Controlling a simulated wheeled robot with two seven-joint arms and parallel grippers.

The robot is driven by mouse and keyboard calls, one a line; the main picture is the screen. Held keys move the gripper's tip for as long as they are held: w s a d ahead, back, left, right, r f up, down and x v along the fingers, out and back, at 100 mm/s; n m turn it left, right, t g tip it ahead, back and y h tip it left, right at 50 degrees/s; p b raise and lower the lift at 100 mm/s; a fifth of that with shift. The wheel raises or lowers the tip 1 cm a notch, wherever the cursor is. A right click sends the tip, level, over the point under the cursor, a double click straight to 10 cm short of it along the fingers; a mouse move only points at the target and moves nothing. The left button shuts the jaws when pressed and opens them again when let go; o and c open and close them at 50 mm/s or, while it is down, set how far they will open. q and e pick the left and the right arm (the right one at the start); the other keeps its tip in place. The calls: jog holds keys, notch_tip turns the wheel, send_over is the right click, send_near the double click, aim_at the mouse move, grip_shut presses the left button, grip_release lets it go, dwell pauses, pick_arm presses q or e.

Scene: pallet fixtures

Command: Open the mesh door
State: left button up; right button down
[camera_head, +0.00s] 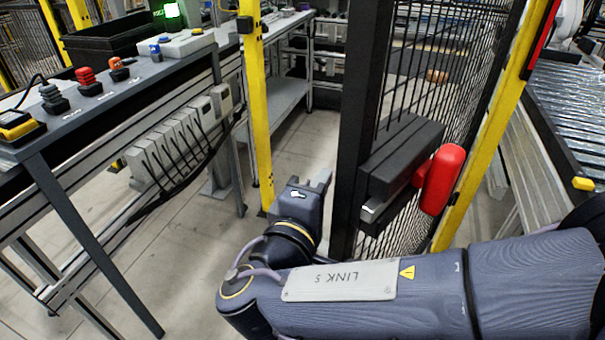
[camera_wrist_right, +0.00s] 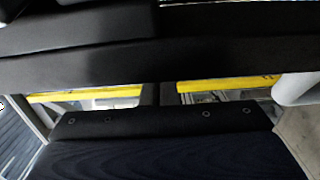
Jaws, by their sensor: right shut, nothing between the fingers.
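The mesh door (camera_head: 452,62) stands at the centre right in the head view, a black frame with dark wire mesh. It stands ajar, its black edge post (camera_head: 362,105) apart from the yellow post (camera_head: 256,110) to its left. A black latch box (camera_head: 400,155) with a red handle (camera_head: 441,180) is fixed on the door. My right gripper (camera_head: 318,180) is shut and empty, just left of the door's edge post, at about the latch's height. I cannot tell whether it touches the door. In the right wrist view a dark bar (camera_wrist_right: 160,60) crosses close in front. My left gripper is out of view.
A workbench (camera_head: 110,105) with red, orange and blue buttons and a black bin (camera_head: 105,38) stands on the left. A yellow post (camera_head: 495,120) is right of the door, with a roller conveyor (camera_head: 570,100) beyond it. Grey floor (camera_head: 190,265) is clear between bench and door.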

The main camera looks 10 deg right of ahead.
jog(key=shift+s+d+f, duration=0.1)
jog(key=shift+s+d, duration=0.15)
jog(key=shift+s, duration=0.35)
jog(key=shift+w+a, duration=0.1)
jog(key=s+a, duration=0.5)
jog(key=a, duration=0.2)
jog(key=shift+s+a+b, duration=0.3)
jog(key=shift+a+b, duration=0.05)
